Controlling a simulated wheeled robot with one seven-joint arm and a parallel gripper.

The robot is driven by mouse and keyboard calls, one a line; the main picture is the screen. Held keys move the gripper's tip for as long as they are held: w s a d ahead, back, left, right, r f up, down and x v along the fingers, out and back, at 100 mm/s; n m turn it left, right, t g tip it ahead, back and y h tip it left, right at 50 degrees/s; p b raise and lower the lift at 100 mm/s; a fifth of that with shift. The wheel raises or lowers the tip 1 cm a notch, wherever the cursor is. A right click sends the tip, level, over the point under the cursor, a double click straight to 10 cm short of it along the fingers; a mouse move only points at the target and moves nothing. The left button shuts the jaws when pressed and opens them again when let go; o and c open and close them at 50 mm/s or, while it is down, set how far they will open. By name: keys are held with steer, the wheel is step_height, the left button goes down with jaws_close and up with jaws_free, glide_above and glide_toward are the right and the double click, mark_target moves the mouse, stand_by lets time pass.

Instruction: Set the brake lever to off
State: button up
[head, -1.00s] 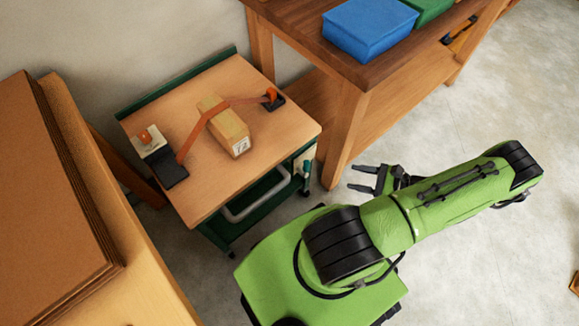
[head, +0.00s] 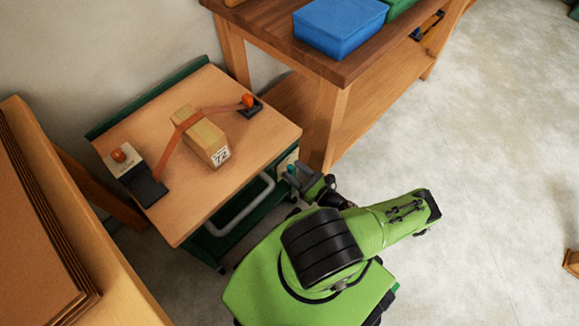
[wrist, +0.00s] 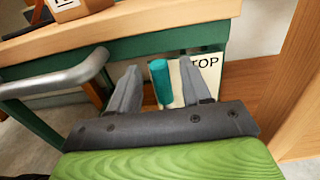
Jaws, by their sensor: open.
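The brake lever (wrist: 160,82) is a teal handle on the side of the wooden-topped cart (head: 255,131). It stands roughly upright in front of a pale plate (wrist: 207,72) on which the letters "TOP" show; the rest of the label is hidden. In the head view the lever (head: 292,169) is small, near the cart's right corner. My gripper (wrist: 157,68) is open, with one finger on each side of the lever in the wrist view. Its fingers (head: 298,180) also show beside the lever in the head view. I cannot tell whether they touch it.
A grey bar handle (head: 240,208) runs along the cart's side, left of my gripper. A wooden workbench (head: 335,105) with a blue bin (head: 338,28) stands close on the right. A strapped box (head: 205,140) lies on the cart top. Open floor (head: 480,150) lies at right.

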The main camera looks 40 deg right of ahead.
steer(key=shift+w, duration=1.4)
jaws_close()
